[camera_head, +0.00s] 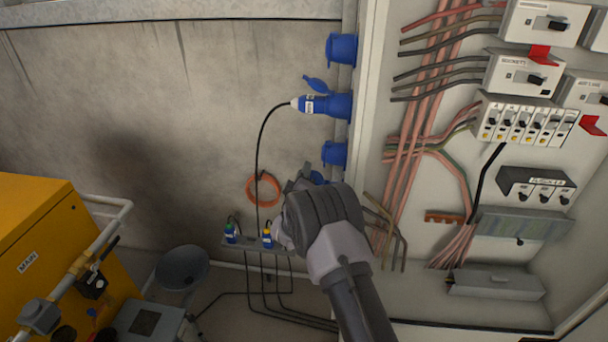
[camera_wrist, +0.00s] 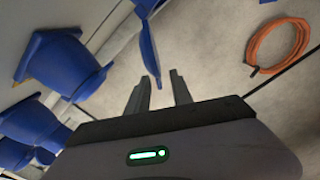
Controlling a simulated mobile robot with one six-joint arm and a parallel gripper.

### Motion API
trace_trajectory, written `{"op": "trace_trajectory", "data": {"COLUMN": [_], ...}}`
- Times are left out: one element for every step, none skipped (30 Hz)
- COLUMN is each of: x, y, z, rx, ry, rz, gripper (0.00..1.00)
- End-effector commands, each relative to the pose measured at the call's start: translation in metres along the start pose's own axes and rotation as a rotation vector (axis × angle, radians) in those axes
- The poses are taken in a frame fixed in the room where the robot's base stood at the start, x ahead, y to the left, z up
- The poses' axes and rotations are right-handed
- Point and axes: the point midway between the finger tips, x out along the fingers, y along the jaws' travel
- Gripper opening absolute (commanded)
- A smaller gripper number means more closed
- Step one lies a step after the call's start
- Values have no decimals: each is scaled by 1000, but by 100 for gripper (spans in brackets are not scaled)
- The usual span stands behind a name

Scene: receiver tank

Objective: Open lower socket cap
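Blue sockets line the cabinet's left side in the head view. The lower socket (camera_head: 334,153) sits just above my gripper (camera_head: 299,183). A blue piece (camera_head: 318,177) shows beneath that socket, partly hidden by my gripper; I cannot tell whether it is its cap or another socket. A blue socket (camera_wrist: 65,62) is to the left of the fingers. A blue flap (camera_wrist: 151,52) reaches close to the left fingertip; contact cannot be told.
Above, a blue plug (camera_head: 312,104) with a black cable is in the middle socket (camera_head: 339,106), its cap (camera_head: 316,85) raised. An orange hose coil (camera_head: 263,190) hangs on the wall. The open cabinet (camera_head: 400,160) with wiring is to the right. A small shelf (camera_head: 247,246) is below.

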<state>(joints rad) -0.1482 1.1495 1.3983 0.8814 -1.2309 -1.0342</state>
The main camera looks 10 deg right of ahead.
Motion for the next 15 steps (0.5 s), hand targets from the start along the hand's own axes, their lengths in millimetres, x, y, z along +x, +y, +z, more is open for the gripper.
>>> {"op": "trace_trajectory", "data": {"x": [4, 6, 8, 9, 10, 10, 10, 10, 10, 10, 10, 10, 10, 10, 10], "y": [-1, -1, -1, 0, 0, 0, 0, 0, 0, 0, 0, 0, 0, 0, 0], "z": [0, 1, 0, 0, 0, 0, 0, 0, 0, 0, 0, 0, 0, 0, 0], "rx": [0, 0, 0, 0, 0, 0, 0, 0, 0, 0, 0, 0, 0, 0, 0], "ry": [0, 0, 0, 0, 0, 0, 0, 0, 0, 0, 0, 0, 0, 0, 0], "rz": [1, 0, 0, 0, 0, -1, -1, -1, -1, -1, -1, -1, -1, -1, -1], "gripper": [27, 27, 27, 27, 27, 27, 27, 27, 27, 27, 27, 23, 17, 12, 4]}}
